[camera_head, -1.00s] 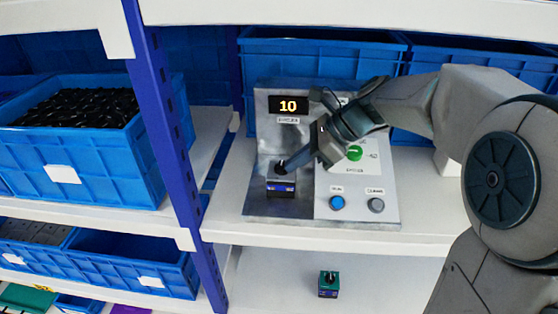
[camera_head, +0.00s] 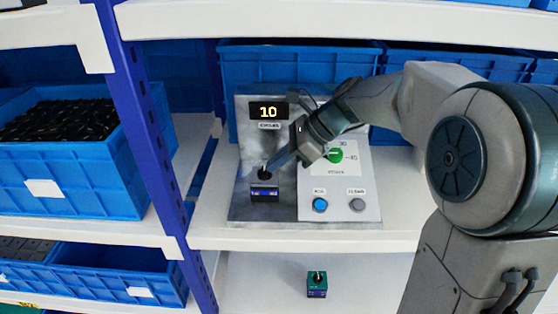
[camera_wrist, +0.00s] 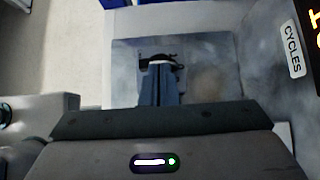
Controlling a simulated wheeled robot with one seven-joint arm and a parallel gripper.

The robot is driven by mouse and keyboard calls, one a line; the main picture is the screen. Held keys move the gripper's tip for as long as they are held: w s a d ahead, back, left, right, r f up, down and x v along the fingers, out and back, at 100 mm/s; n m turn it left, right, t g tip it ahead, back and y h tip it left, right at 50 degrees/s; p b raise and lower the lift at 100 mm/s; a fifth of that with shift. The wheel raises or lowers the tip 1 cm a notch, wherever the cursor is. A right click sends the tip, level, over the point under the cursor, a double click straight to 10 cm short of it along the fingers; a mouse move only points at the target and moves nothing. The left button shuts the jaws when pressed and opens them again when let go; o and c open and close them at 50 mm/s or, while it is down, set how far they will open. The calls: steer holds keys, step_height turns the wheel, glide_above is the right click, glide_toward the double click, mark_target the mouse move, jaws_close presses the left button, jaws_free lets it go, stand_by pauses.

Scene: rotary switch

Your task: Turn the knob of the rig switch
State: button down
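A green dial (camera_head: 335,155) on the white plate is partly covered by my gripper.
A blue button (camera_head: 320,205) and a grey button (camera_head: 357,204) are right of the switch. Blue crates (camera_head: 300,65) stand behind. A blue shelf post (camera_head: 140,130) rises at left. Another small switch (camera_head: 317,284) stands on the lower shelf.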

steer(key=shift+w+d+r, duration=0.1)
steer(key=v, duration=0.7)
steer(key=s+d+f+n+t+h, duration=0.1)
steer(key=s+d+f+n+h, duration=0.3)
steer(key=s+n, duration=0.5)
steer(key=s+d+f+n+t+h, duration=0.2)
steer(key=s+d+f+n+h, duration=0.3)
steer(key=s+d+f+n, duration=0.2)
steer(key=s+f+n, duration=0.1)
steer(key=s+n, duration=0.1)
steer(key=s, duration=0.1)
